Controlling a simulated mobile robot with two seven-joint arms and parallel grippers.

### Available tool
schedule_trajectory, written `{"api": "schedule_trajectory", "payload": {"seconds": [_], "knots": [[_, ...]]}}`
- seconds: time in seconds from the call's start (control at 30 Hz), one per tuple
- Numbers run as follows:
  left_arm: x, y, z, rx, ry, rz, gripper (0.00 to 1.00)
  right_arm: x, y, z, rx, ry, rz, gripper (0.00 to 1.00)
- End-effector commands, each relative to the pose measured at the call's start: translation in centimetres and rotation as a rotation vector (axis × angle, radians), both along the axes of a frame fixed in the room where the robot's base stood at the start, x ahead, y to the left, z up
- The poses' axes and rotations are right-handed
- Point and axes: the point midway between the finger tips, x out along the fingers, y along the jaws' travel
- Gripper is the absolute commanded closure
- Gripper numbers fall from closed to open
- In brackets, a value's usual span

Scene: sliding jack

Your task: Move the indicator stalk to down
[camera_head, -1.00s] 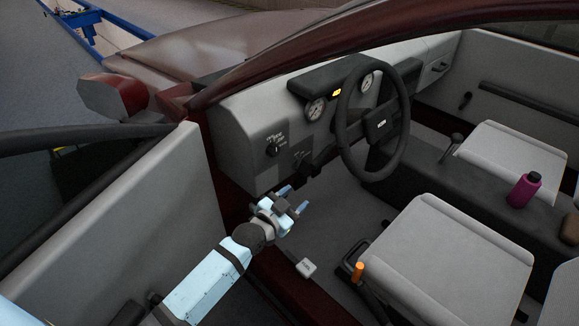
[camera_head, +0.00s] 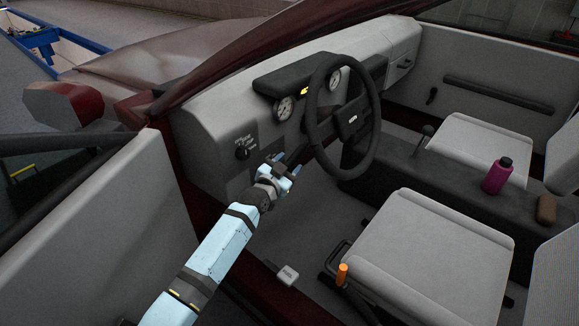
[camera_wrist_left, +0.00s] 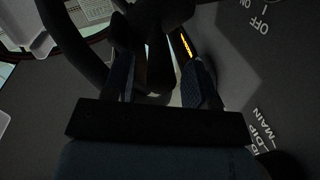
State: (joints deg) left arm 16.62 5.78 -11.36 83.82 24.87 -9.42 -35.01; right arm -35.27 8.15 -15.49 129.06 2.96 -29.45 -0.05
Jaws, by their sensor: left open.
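The steering wheel (camera_head: 356,121) stands in front of the grey dashboard. The indicator stalk (camera_head: 318,152) appears as a dark bar on the left of the steering column, partly hidden behind the wheel. My left gripper (camera_head: 289,165) is open, just left of and below the stalk in the head view. In the left wrist view, the left gripper's two fingers (camera_wrist_left: 160,78) are apart, with a dark bar, seemingly the stalk (camera_wrist_left: 158,62), showing between or beyond them. Contact cannot be told in the shadow. My right gripper is not in view.
A rotary knob (camera_head: 242,153) with white lettering sits on the dash left of the gripper. The open door (camera_head: 100,215) stands at the left. The driver's seat (camera_head: 425,250) is at the right, with an orange-tipped lever (camera_head: 342,273) beside it. A purple bottle (camera_head: 497,177) stands on the console.

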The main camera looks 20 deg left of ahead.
Motion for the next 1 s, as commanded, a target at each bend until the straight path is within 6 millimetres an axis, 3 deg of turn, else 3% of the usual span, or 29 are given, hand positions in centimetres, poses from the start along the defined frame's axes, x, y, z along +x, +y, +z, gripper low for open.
{"api": "schedule_trajectory", "payload": {"seconds": [0.4,0.63,0.83,1.0], "knots": [[1.0,-0.3,0.0,0.0,0.0,0.0,0.48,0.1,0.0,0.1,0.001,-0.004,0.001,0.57],[0.9,-0.2,0.0,0.0,0.0,0.0,0.98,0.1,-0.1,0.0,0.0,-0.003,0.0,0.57],[1.0,-0.2,0.3,0.002,0.003,-0.002,1.0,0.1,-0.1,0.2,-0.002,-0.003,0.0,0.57],[1.0,0.2,1.6,0.018,0.035,-0.021,1.0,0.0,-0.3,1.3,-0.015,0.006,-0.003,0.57]]}}
